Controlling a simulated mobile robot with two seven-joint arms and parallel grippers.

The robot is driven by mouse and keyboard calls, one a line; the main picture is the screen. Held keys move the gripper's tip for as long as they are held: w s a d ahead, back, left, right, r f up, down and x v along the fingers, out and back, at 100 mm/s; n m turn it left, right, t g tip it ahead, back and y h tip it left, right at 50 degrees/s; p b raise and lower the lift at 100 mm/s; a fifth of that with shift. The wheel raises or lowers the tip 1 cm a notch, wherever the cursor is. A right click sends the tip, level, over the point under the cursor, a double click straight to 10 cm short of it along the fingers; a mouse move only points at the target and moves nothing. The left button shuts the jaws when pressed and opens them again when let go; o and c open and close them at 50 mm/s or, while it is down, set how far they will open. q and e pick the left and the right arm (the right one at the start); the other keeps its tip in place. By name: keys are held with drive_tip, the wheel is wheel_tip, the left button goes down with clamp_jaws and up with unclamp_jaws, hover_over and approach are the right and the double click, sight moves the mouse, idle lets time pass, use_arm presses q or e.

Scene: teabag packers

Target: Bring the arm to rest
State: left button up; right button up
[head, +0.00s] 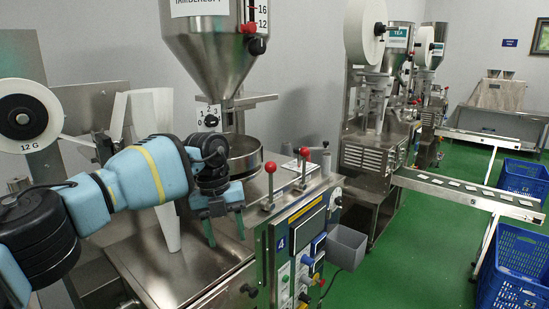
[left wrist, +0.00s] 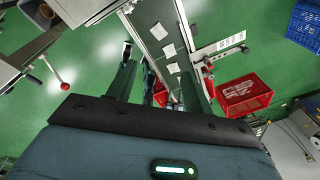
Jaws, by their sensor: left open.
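My left arm (head: 150,176) comes in from the left in the head view, blue with black joints. It is bent over the steel top of the near packing machine (head: 180,262). Its gripper (head: 225,228) points down with two green fingers spread apart, open, with nothing seen between them. It hangs in front of the round steel bowl under the hopper, left of the red-knobbed levers. In the left wrist view the two fingers (left wrist: 160,82) also show apart, with a conveyor carrying white packets in the background beyond them. My right gripper is in neither view.
A steel hopper (head: 211,40) stands above the machine. Levers with red knobs (head: 270,167) and a control panel (head: 296,240) are close right of the gripper. A paper roll (head: 24,117) is at left. Blue crates (head: 512,262) and a conveyor (head: 465,190) lie right. Red crates (left wrist: 243,95) show below.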

use_arm(q)
drive_tip(key=s+d+f+n+h, duration=0.2)
drive_tip(key=s+d+f+h, duration=0.4)
drive_tip(key=s+d+h, duration=0.4)
drive_tip(key=s+d+f+n+h, duration=0.3)
drive_tip(key=s+d+f+h, duration=0.4)
drive_tip(key=d, duration=0.6)
drive_tip(key=s+a+f+n+t+y, duration=0.1)
drive_tip(key=a+f+n+t+y, duration=0.4)
drive_tip(key=a+f+n+t, duration=0.45)
drive_tip(key=s+a+f+n+t+y, duration=0.1)
drive_tip(key=a+f+n+t+y, duration=0.4)
drive_tip(key=a+n+t, duration=0.5)
drive_tip(key=s+a+f+n+g+y, duration=0.3)
drive_tip(key=s+a+f, duration=0.3)
drive_tip(key=s, duration=0.3)
drive_tip(key=s+a+f+n+g+y, duration=0.3)
drive_tip(key=s+a+f+n+g, duration=0.1)
drive_tip(key=s+a+f+g, duration=0.2)
drive_tip(key=s+a, duration=0.1)
drive_tip(key=s, duration=0.1)
drive_tip(key=shift+s+a+f+y, duration=0.2)
drive_tip(key=shift+s+a+y, duration=0.05)
drive_tip(key=shift+s+y, duration=0.15)
